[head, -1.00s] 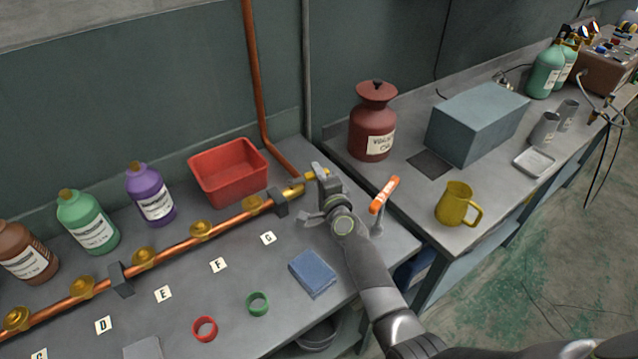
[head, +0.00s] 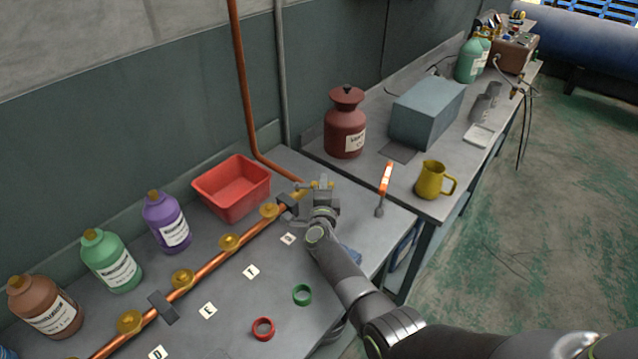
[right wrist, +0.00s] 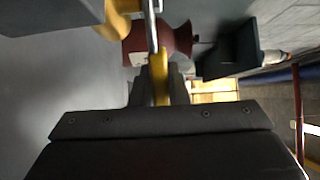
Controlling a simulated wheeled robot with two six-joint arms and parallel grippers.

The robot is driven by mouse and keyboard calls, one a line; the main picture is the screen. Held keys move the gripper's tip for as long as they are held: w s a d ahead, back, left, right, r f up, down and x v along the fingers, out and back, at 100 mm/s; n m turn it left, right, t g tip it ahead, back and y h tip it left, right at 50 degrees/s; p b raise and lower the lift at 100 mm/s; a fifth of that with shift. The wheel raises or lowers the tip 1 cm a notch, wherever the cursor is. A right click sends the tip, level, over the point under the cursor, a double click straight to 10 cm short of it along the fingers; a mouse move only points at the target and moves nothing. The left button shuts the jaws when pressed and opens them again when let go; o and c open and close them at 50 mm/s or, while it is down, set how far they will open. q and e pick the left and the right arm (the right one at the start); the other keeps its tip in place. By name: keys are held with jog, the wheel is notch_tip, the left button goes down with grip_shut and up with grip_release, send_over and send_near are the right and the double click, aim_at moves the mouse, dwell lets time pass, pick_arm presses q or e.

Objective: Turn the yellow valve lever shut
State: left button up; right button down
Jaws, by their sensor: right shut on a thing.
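The copper pipe (head: 215,262) runs along the bench to a brass valve at its far right end. The yellow valve lever (right wrist: 160,84) shows in the right wrist view as a narrow upright strip between my fingers. My right gripper (head: 322,190) is at that pipe end in the head view and is shut on the lever. The gripper hides most of the lever and valve in the head view, so the lever's exact angle is hard to tell. My left gripper is in no view.
A red bin (head: 232,188) stands behind the pipe. An orange-handled tool (head: 385,182), a yellow jug (head: 430,180) and a dark red canister (head: 345,128) are to the right. Red (head: 263,329) and green (head: 302,295) rings lie in front. My arm partly hides a blue block (head: 350,256).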

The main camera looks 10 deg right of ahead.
jog(key=shift+s+a+m+h, duration=0.25)
jog(key=shift+m+h, duration=0.25)
jog(key=shift+h, duration=0.3)
jog(key=shift+s+m+g+h, duration=0.2)
jog(key=shift+m+g+h, duration=0.1)
jog(key=shift+g+h, duration=0.1)
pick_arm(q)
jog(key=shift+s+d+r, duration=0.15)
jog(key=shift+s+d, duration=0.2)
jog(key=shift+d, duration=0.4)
pick_arm(e)
jog(key=c, duration=1.4)
grip_release()
